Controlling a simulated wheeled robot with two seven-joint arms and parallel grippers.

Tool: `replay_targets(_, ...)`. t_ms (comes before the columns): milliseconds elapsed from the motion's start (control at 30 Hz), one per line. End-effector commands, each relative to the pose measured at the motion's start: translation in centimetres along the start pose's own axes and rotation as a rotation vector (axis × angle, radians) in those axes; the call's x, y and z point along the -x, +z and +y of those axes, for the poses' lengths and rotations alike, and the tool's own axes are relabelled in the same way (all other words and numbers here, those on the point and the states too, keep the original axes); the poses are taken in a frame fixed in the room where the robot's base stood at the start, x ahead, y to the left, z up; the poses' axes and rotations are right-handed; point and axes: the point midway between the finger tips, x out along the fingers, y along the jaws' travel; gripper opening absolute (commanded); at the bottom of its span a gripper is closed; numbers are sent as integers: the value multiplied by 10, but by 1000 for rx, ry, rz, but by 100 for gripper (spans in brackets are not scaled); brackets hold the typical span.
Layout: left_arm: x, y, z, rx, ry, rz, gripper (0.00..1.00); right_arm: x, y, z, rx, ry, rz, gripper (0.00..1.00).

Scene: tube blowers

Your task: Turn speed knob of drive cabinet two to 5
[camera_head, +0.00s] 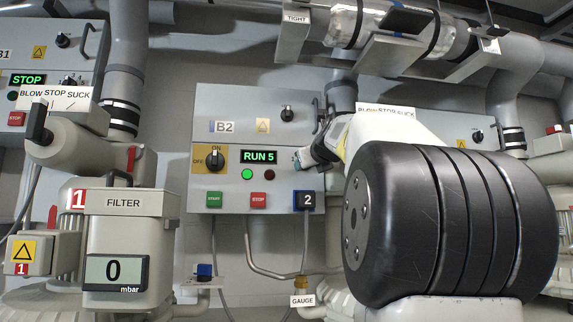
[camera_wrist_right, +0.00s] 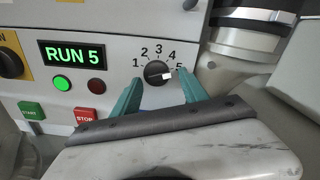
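Drive cabinet two (camera_head: 225,108) is the grey box marked B2 and 2. Its display (camera_head: 259,156) reads RUN 5, also in the right wrist view (camera_wrist_right: 75,54). The black speed knob (camera_wrist_right: 155,70) sits on a dial numbered 1 to 5, and its white pointer is turned right, toward the 5. My right gripper (camera_head: 307,161) is at the cabinet's front, right of the display. In the right wrist view its two teal fingers (camera_wrist_right: 161,78) stand apart on either side of the knob, with visible gaps. My left gripper is not in view.
The green start button (camera_head: 215,199) and red stop button (camera_head: 258,200) are below the display. The main switch (camera_head: 215,160) is at its left. A filter housing (camera_head: 125,235) stands front left. A pipe (camera_wrist_right: 245,45) runs right of the knob.

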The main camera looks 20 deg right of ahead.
Motion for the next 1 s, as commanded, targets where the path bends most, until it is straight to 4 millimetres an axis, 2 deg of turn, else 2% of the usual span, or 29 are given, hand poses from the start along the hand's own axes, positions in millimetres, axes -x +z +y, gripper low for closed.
replay_targets(133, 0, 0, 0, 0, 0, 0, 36, 2, 1, 0, 1, -1, -1, 51)
replay_targets(233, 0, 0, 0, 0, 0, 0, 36, 10, 2, 0, 1, -1, -2, 51)
replay_targets(500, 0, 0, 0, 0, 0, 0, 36, 56, 1, 0, 0, -1, -2, 51)
replay_targets(633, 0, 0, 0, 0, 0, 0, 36, 71, 0, 0, 1, 0, 0, 51)
replay_targets(1000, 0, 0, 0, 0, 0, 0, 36, 78, 0, 0, 0, 0, 0, 51)
